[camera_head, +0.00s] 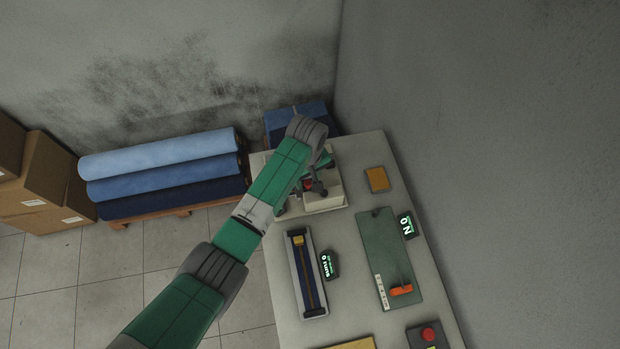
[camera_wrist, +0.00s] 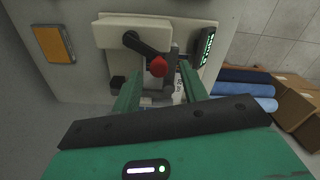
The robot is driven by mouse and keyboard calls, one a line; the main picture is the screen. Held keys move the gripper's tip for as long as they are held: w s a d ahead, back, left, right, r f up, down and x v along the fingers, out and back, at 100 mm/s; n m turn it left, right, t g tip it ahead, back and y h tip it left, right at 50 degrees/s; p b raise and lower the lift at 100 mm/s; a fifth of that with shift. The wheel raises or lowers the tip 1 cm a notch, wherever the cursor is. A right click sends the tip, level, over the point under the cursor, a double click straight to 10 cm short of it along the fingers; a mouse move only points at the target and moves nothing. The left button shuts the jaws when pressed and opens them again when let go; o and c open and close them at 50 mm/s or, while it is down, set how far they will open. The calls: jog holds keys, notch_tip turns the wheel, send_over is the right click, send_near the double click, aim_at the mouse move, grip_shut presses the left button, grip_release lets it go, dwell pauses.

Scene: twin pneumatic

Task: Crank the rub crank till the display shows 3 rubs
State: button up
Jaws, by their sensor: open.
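The rub crank shows in the wrist view as a black arm (camera_wrist: 138,44) with a red knob (camera_wrist: 157,67), mounted on a pale box (camera_wrist: 112,31). A small dark display (camera_wrist: 205,44) with green text is beside it; its text is too small to read. My gripper (camera_wrist: 160,70) is open, with its two green fingers on either side of the red knob in the picture. I cannot tell whether they touch it or how far above it they are. In the head view the red knob (camera_head: 308,185) shows below my wrist, and my arm hides much of the box.
The pale bench (camera_head: 352,262) also holds a rail device (camera_head: 293,268) with a display (camera_head: 328,264) reading 0 runs, a green plate (camera_head: 378,246) with an orange handle (camera_head: 401,290), and an orange pad (camera_head: 377,179). Blue rolls (camera_head: 165,172) lie left; a wall (camera_head: 470,130) bounds the right.

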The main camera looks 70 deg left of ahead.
jog(key=shift+f, duration=0.7)
jog(key=shift+c, duration=0.4)
grip_shut()
jog(key=shift+w, duration=0.1)
